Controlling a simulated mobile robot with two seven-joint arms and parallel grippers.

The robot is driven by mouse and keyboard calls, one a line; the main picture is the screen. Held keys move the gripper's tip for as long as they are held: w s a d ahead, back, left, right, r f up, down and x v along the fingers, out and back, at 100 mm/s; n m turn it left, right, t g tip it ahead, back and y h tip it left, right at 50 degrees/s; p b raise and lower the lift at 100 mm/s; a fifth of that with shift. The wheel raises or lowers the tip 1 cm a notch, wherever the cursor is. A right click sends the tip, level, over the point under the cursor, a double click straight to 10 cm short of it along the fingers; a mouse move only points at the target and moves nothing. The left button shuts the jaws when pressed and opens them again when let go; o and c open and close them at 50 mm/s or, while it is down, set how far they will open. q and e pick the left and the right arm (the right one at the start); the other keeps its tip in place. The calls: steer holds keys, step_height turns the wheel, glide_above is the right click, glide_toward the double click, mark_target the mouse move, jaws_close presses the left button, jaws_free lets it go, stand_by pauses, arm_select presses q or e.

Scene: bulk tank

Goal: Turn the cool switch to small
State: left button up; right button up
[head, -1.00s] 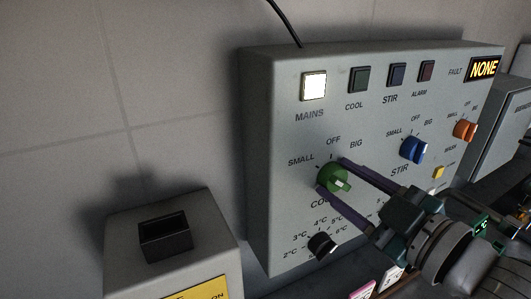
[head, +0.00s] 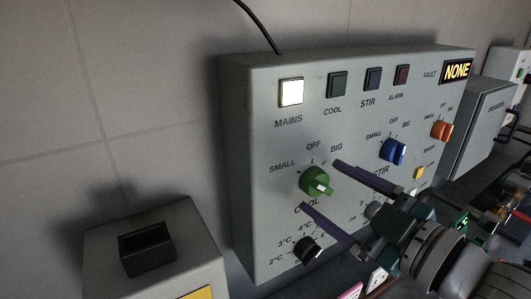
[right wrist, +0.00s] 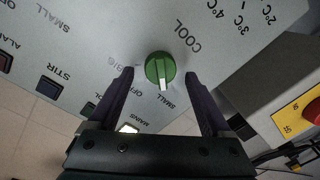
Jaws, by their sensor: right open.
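The green cool knob (head: 314,181) is on the grey control panel, below the labels SMALL, OFF and BIG. In the right wrist view the knob (right wrist: 160,69) has a pale mark at its lower end, towards the SMALL label (right wrist: 166,105). My right gripper (head: 319,184) is open, its two purple fingers on either side of the knob with a gap to each. In the right wrist view the gripper (right wrist: 161,73) holds nothing. The cool lamp (head: 337,84) is dark. My left gripper is not in view.
The blue stir knob (head: 393,152) and orange knob (head: 441,131) are to the right. A black temperature knob (head: 306,250) is close below the lower finger. The mains lamp (head: 291,92) is lit white; the fault display (head: 457,71) reads NONE. A grey box (head: 195,245) stands lower left.

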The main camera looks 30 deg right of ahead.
steer(key=s+d+b, duration=0.1)
steer(key=s, duration=0.7)
steer(key=shift+s+r, duration=0.25)
